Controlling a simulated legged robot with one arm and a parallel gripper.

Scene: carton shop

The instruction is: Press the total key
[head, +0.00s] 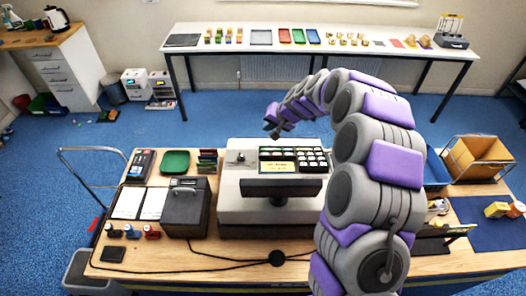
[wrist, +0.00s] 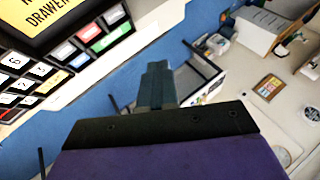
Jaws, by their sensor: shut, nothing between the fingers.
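The cash register (head: 233,207) stands in the middle of the counter, a pale body with a dark key panel (head: 312,159) and a yellow screen. In the wrist view the screen (wrist: 48,15) is cut off at the top left, and keys (wrist: 38,68) run down the left side: white ones, a red key (wrist: 90,31) and a green key (wrist: 111,39). The key labels are too small to read, so I cannot tell which is total. My gripper (head: 272,127) is beyond the register's far edge, above it. In the wrist view my gripper (wrist: 155,68) is shut, empty, right of the keys.
A dark display (head: 283,189) stands on the register's near side. Left of it are a black box (head: 186,208), a green tray (head: 175,162) and white papers. A cable crosses the counter (head: 220,262) in front. A carton (head: 480,156) stands at the right.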

